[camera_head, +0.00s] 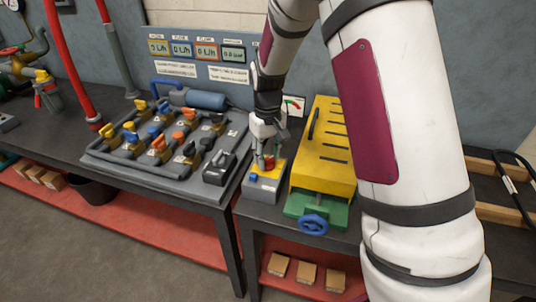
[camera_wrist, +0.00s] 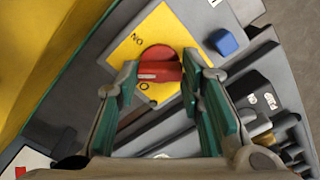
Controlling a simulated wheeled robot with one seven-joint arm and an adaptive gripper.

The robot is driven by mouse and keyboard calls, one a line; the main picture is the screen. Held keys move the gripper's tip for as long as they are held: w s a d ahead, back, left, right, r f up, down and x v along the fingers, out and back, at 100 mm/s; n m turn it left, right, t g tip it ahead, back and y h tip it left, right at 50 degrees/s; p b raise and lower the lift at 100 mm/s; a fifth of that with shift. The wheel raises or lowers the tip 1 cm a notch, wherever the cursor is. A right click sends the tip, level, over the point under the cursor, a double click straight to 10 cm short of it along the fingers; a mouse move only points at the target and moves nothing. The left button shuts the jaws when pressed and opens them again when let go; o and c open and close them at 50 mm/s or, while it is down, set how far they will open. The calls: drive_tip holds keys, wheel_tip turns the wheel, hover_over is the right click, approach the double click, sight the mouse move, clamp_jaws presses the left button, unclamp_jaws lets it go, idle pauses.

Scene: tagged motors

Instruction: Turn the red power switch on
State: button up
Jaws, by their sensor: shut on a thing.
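The red power switch (camera_wrist: 158,64) is a round rotary knob with a raised grip bar on a yellow plate (camera_wrist: 128,52). The switch's grey box (camera_head: 262,186) stands on the dark table in the head view. My gripper (camera_wrist: 160,70) reaches down onto the switch, with one green-padded finger at each side of the grip bar, shut on it. In the head view my gripper (camera_head: 267,152) mostly hides the knob.
A yellow slotted machine (camera_head: 325,178) with a green base and blue handwheel (camera_head: 314,224) stands close to the right of the switch box. A valve board (camera_head: 165,145) with several coloured handles lies to the left. Gauge displays (camera_head: 195,50) are on the panel behind.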

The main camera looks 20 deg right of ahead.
sight(268, 158)
drive_tip(key=m, duration=0.4)
drive_tip(key=shift+m+p, duration=0.3)
drive_tip(key=m+p, duration=0.1)
drive_tip(key=m, duration=0.3)
drive_tip(key=shift+m, duration=0.4)
drive_tip(key=o, duration=1.2)
drive_tip(key=shift+c, duration=0.2)
wheel_tip(268, 158, up, 12)
